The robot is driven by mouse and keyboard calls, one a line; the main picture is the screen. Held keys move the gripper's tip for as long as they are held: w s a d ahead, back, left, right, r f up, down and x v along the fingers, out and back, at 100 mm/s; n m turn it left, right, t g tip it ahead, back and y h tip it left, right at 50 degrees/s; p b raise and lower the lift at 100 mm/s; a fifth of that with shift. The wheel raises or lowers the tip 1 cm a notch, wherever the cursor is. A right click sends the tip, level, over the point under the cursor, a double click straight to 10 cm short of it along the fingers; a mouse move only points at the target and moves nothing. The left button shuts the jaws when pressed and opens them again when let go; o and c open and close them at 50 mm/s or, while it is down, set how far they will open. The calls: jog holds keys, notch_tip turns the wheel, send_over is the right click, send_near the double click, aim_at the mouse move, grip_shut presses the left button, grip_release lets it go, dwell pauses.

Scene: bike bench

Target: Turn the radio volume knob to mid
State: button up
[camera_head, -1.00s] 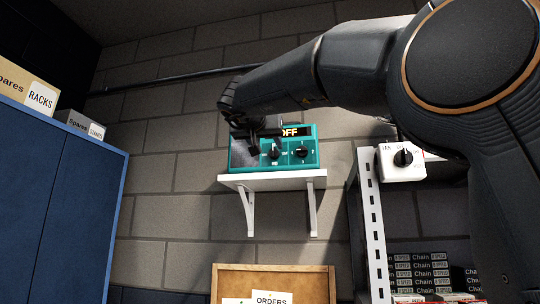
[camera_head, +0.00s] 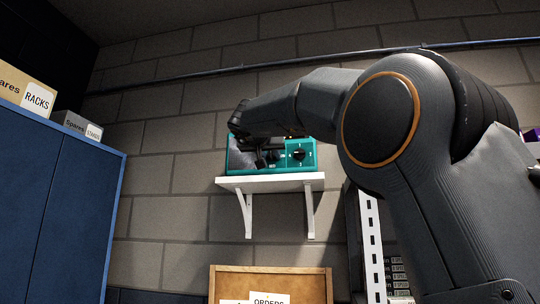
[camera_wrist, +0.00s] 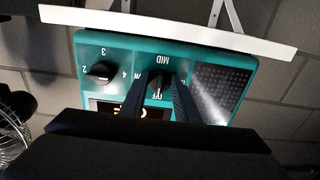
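The teal radio (camera_head: 309,144) stands on a white wall shelf. In the wrist view the radio (camera_wrist: 215,45) is upside down. Its volume knob (camera_wrist: 158,86) is black, with MID and OFF printed on opposite sides, and its light mark appears to point to OFF. My gripper (camera_wrist: 162,82) has one finger on each side of this knob; I cannot tell whether they touch it. The lit display (camera_wrist: 112,108) is partly covered.
A second knob (camera_wrist: 102,72), numbered, sits beside the volume knob. The white shelf (camera_head: 270,183) runs under the radio, with a corkboard (camera_head: 322,285) below. A blue cabinet (camera_head: 62,200) stands left and a white perforated rack post (camera_head: 371,240) right.

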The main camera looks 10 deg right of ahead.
jog(key=c, duration=0.4)
jog(key=shift+p, duration=0.3)
